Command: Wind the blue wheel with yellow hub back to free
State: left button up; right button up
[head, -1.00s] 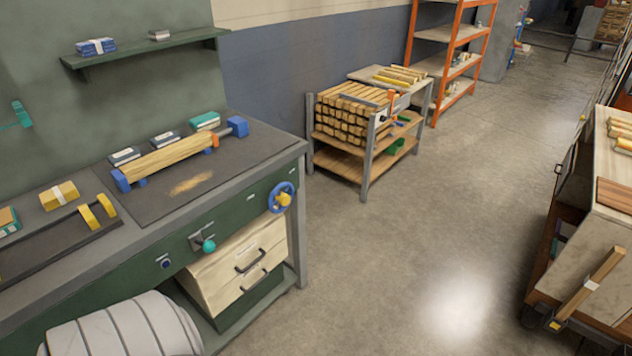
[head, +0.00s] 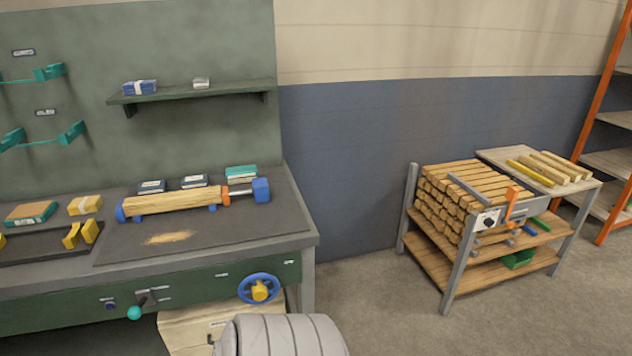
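The blue wheel (head: 245,297) with its yellow hub (head: 261,290) is on the green front panel of the workbench, near its right end. A turned wood piece (head: 172,201) lies on the bench above, between a blue end support on the left and an orange and blue end piece (head: 261,190) on the right. Whether the wood is clamped I cannot tell. Neither of my grippers shows. A grey ribbed part of my own body covers the bottom of the view, just below the wheel.
A teal-knobbed lever (head: 134,312) and a dark blue button (head: 110,304) sit left of the wheel. Below is a pale drawer cabinet (head: 188,334). A wood rack (head: 448,290) stands to the right, with clear floor (head: 372,300) between.

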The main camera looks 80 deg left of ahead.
aim_at(259, 290)
jog(key=i, duration=0.9)
jog(key=u, duration=2.45)
